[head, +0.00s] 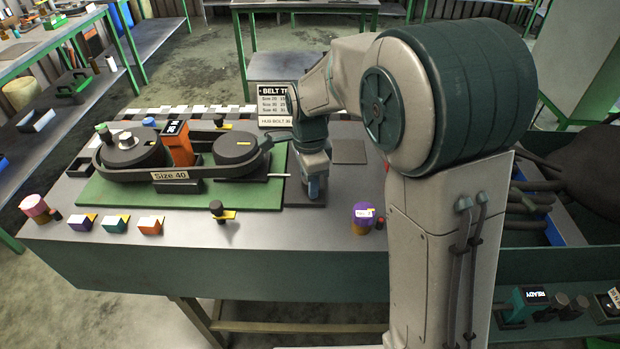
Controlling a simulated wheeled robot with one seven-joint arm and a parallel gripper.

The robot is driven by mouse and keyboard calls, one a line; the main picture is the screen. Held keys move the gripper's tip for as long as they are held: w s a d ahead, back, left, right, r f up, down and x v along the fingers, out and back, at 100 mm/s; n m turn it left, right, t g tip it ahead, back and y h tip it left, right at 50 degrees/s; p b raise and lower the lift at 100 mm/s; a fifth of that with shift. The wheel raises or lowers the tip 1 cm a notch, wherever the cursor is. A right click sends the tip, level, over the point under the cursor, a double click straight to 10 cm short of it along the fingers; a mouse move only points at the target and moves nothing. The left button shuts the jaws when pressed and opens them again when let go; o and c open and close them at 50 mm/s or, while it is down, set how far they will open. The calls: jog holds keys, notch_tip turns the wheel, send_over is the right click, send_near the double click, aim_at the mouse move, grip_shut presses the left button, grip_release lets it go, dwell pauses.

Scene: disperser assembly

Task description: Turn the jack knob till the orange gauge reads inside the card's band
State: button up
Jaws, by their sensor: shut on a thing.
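The orange gauge (180,148) stands between the two dark pulleys inside the belt loop. Its small black display (174,128) has white digits too small and tilted to read. The belt's tag (170,175) reads "Size 40". The card (272,104) stands at the table's back and lists sizes 20, 30 and 40; my arm hides its right part, so the band is not readable. My gripper (314,190) points down at the right end of the thin jack rod (278,176). It is shut on the jack knob, which is mostly hidden by the gripper.
The green plate (120,196) carries the pulleys. Purple, teal and orange blocks (115,224) and a black knob (217,210) sit along the front. A purple-and-brown cylinder (363,217) stands right of my gripper. A flat dark pad (349,151) lies behind it.

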jog(key=shift+w+r+m, duration=0.1)
jog(key=shift+m, duration=0.5)
jog(key=o, duration=1)
notch_tip(320, 180, up, 14)
jog(key=s+d+f+n+t, duration=0.1)
jog(key=s+d+f+n, duration=0.2)
jog(key=s+d+n, duration=0.4)
jog(key=s+d+f+n+t, duration=0.2)
jog(key=s+d+f+n, duration=0.2)
jog(key=s+d+n, duration=0.3)
jog(key=s+n, duration=0.1)
jog(key=s, duration=0.4)
jog(key=shift+n, duration=0.3)
